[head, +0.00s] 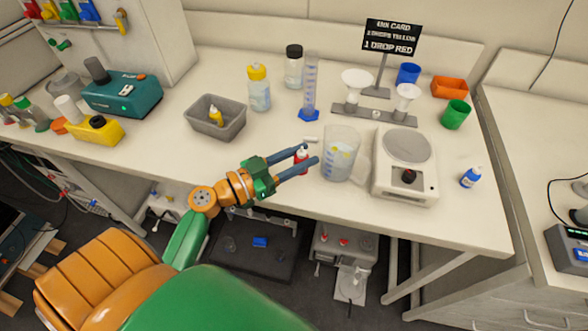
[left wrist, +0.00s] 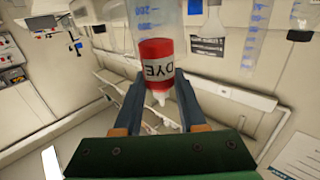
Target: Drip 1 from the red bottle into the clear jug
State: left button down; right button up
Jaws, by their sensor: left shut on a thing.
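The small red bottle (head: 300,156) is between the fingers of my left gripper (head: 302,161), which is shut on it near the bench's front edge. In the left wrist view the red bottle (left wrist: 158,64) shows a white label reading DYE and a bare white nozzle pointing down the picture, between the fingers of my left gripper (left wrist: 160,100). The clear jug (head: 338,168) stands on the bench just right of the fingertips, with blue marks and a yellow patch inside. The bottle is beside the jug, not over its mouth. My right gripper is out of view.
A white balance (head: 405,165) stands close right of the jug. A small white cap (head: 310,139) lies behind the gripper. A funnel stand (head: 375,114), measuring cylinder (head: 310,90) and sign (head: 391,38) stand behind. A grey bin (head: 215,120) holds a yellow bottle (head: 216,116).

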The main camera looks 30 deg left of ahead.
pick_arm(q)
jog(key=w+r+n+t+y+p, duration=0.2)
jog(key=w+r+n+y+p, duration=0.4)
jog(key=w+r, duration=0.4)
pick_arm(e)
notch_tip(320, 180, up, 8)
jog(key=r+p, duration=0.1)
pick_arm(q)
jog(key=w+a+f+m+t+h+b, duration=0.1)
jog(key=a+f+m+h+b, duration=0.15)
jog(key=m+b, duration=1.3)
jog(key=shift+s+d+r+m+h+p, duration=0.2)
jog(key=shift+d+m+p, duration=0.8)
jog(key=shift+m, duration=0.55)
jog(key=shift+s+d+r+m+h+p, duration=0.15)
jog(key=shift+d+m+p, duration=0.5)
jog(key=shift+m+p, duration=0.75)
jog(key=shift+s+d+r+m+h+p, duration=0.1)
jog(key=shift+s+d+m+p, duration=0.15)
jog(key=shift+d+m+p, duration=1.05)
pick_arm(e)
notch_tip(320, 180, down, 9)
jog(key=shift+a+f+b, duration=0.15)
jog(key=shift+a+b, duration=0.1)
jog(key=shift+b, duration=0.1)
